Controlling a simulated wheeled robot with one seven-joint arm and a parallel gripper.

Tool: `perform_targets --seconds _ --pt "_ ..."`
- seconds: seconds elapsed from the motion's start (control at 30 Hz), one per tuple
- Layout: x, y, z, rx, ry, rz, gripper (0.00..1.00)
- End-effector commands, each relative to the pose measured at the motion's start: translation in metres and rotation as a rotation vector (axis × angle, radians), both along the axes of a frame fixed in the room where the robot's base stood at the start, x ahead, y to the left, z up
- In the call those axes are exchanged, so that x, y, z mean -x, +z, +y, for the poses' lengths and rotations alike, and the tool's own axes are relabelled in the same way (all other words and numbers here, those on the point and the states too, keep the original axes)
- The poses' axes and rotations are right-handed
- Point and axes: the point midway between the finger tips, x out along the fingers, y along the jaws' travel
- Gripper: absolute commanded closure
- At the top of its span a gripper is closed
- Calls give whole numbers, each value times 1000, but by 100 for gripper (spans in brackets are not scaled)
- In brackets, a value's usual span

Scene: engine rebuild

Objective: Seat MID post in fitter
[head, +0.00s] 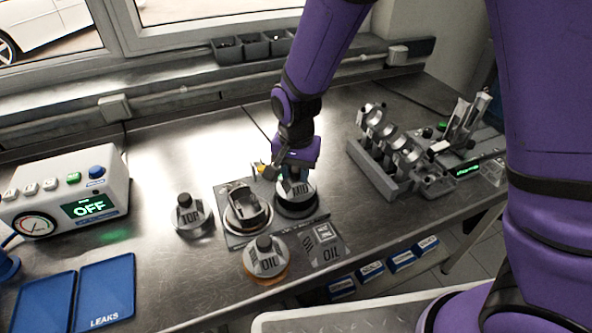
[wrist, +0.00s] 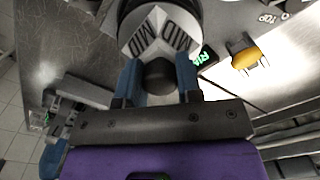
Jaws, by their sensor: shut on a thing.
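The MID post (head: 300,190) is a pale cone with "MID" on its sides, above or on a dark round base at the right of a metal plate (head: 233,239). Whether it touches anything below is hidden. My gripper (head: 290,174) is over it. In the wrist view, my gripper's blue fingers (wrist: 158,82) are shut on the post's black knob (wrist: 159,74), with the MID cone (wrist: 160,35) beyond. I cannot tell for sure which part is the fitter. The plate also carries a grey open part (head: 246,207) on a round, orange-edged base.
The TOP post (head: 190,215) stands left of the plate; the OIL post (head: 265,257) stands in front, near an OIL-marked plate (head: 325,246). A tester reading OFF (head: 75,195) and blue trays (head: 106,290) are left. A crankshaft rack (head: 385,160) stands right.

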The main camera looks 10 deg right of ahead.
Motion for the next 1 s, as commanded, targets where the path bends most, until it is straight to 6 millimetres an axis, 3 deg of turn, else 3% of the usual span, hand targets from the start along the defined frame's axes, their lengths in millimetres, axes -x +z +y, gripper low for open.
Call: perform_targets --seconds 1.0 --pt "0 -11 0 -1 0 0 100"
